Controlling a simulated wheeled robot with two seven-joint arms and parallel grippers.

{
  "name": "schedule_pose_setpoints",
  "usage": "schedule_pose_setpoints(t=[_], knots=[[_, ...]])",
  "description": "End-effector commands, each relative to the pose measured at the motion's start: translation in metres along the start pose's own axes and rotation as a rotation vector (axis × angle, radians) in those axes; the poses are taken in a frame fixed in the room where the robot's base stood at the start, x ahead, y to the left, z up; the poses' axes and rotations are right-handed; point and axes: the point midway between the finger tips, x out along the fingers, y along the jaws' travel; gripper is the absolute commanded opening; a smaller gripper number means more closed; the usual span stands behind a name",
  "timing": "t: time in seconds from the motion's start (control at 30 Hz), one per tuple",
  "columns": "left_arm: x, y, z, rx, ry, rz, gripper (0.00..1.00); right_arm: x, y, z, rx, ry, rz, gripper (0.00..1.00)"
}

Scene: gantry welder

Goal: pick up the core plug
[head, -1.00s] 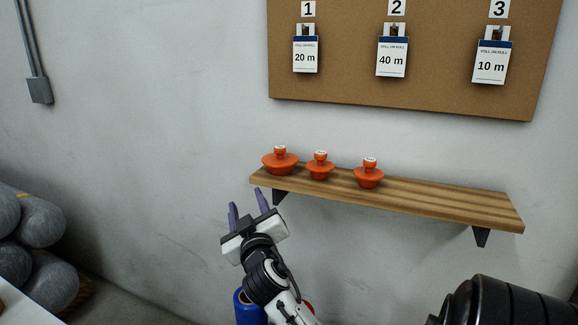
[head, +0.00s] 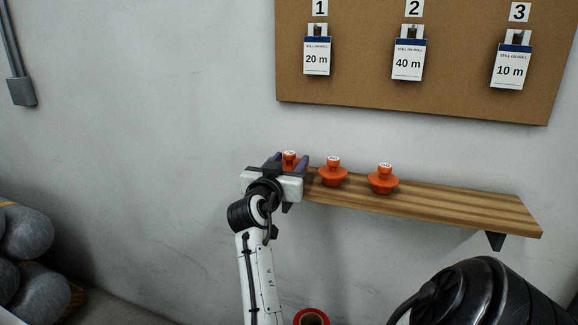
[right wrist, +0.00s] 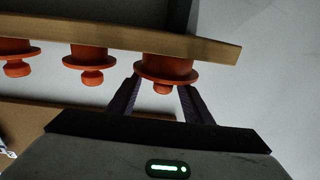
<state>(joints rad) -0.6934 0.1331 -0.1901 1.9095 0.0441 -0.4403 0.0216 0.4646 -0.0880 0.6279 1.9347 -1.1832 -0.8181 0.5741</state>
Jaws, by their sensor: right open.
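Three orange core plugs stand in a row on the wooden shelf (head: 450,205). The left plug (head: 290,157) is partly hidden behind my right gripper (head: 288,160) in the head view. The middle plug (head: 333,173) and the right plug (head: 383,180) stand clear of it. My right gripper is open at the shelf's left end, its purple fingers on either side of the left plug's knob. In the right wrist view the left plug (right wrist: 165,70) appears between the two fingertips (right wrist: 162,88), with a small gap on each side. My left gripper is not in view.
A cork board with three numbered tags (head: 408,58) hangs above the shelf. Grey rolls (head: 30,235) lie at the lower left. A red-rimmed roll (head: 311,317) shows at the bottom. Bare wall lies left of the shelf.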

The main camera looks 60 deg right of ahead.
Motion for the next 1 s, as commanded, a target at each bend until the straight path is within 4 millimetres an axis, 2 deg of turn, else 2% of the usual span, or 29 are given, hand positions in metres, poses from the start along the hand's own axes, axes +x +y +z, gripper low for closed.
schedule_pose_setpoints(t=[0.17,0.43,0.73,0.77,1.0], knots=[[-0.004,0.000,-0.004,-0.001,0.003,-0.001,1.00,0.014,-0.002,-0.003,-0.002,0.002,-0.001,0.46],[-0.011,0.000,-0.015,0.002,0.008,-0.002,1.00,0.051,-0.006,-0.002,-0.002,0.001,-0.001,0.46],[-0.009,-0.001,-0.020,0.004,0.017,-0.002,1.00,0.057,-0.006,0.001,0.000,0.000,-0.002,0.46],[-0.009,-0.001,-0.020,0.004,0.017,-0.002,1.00,0.056,-0.006,0.000,0.000,0.000,-0.002,0.42],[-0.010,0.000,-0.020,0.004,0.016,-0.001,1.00,0.056,-0.006,0.000,0.000,0.000,-0.002,0.02]])
